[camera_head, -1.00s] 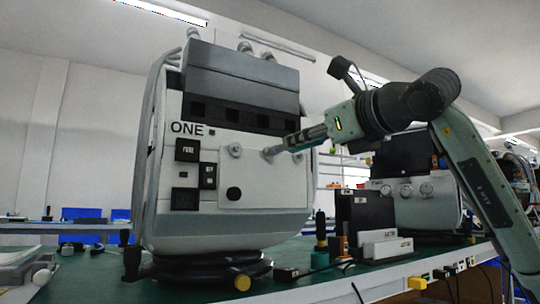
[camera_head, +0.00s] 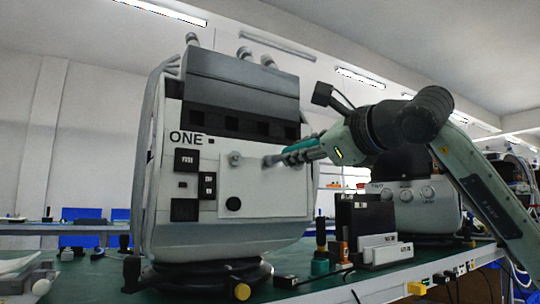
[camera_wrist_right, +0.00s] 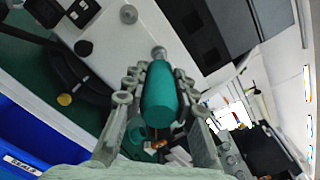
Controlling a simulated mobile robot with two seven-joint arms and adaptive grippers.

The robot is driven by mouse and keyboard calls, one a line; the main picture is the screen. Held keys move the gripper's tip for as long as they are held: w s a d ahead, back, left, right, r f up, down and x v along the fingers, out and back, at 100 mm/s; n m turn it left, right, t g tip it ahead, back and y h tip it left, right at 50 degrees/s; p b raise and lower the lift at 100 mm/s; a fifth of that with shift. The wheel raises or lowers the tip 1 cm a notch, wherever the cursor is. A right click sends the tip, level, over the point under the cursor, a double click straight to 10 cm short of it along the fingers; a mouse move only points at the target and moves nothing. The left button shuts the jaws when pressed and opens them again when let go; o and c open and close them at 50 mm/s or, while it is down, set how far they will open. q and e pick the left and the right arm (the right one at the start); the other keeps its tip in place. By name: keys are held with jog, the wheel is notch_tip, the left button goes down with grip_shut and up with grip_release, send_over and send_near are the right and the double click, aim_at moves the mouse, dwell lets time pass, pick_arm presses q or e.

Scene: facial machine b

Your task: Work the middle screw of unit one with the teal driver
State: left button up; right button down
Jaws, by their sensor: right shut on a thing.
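Unit one (camera_head: 235,185) is the large pale machine marked ONE, with a light front panel (camera_head: 230,190). My right gripper (camera_head: 292,156) is shut on the teal driver (camera_head: 306,143); the teal handle (camera_wrist_right: 160,96) sits between its fingers in the right wrist view. The driver points left at the panel. Its tip end meets or nearly meets a round grey screw (camera_head: 268,161), which also shows beyond the handle in the wrist view (camera_wrist_right: 158,53); I cannot tell whether they touch. Another grey screw (camera_head: 236,158) is left of it. My left gripper is not in view.
On the green bench (camera_head: 215,293) stand a teal holder (camera_head: 320,266) with a dark-topped tool, a black box (camera_head: 365,218) and white blocks (camera_head: 387,252). A second pale unit (camera_head: 425,207) is behind them at right. A blue bin (camera_wrist_right: 30,135) shows in the wrist view.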

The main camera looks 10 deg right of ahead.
jog(key=n+p, duration=0.1)
jog(key=n, duration=0.1)
jog(key=shift+r+n, duration=0.1)
jog(key=shift+n, duration=0.2)
jog(key=shift+n+p, duration=0.3)
jog(key=shift+n, duration=0.4)
jog(key=shift+f+n, duration=0.2)
jog(key=shift+n, duration=0.4)
